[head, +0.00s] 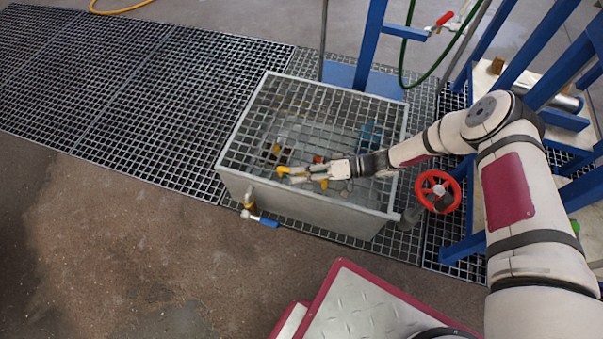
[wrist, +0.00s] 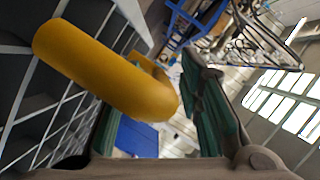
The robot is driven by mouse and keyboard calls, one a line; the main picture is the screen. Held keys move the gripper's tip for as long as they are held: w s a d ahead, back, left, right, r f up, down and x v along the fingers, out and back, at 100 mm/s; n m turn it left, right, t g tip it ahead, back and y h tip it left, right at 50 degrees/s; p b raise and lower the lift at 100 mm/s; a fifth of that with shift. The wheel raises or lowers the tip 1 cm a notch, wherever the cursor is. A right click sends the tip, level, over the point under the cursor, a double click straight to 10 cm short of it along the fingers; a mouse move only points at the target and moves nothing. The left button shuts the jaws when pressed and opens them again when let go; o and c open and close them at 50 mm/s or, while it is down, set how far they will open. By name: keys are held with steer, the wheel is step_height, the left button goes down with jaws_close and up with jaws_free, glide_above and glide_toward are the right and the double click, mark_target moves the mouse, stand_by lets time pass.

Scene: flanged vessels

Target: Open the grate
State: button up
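The grate (head: 315,108) is a square-mesh metal lid lying flat over a grey metal box. A yellow handle (head: 284,171) sits on the grate towards the box's front side. My gripper (head: 302,172) is low over the grate, right beside the handle. In the wrist view the handle (wrist: 105,70) is a thick yellow bar, large and close, with its bend in front of the fingers. The green-padded fingers stand apart. The handle hides most of the left finger. I cannot tell whether either finger touches it. The grate's mesh fills the left of the wrist view.
A brass valve with a blue lever (head: 262,220) juts from the box's front. A red handwheel (head: 437,191) stands at its right corner. Blue frame posts (head: 370,45) and a green hose rise behind. Floor grating (head: 150,95) lies left; the concrete in front is clear.

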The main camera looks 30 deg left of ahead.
jaws_close()
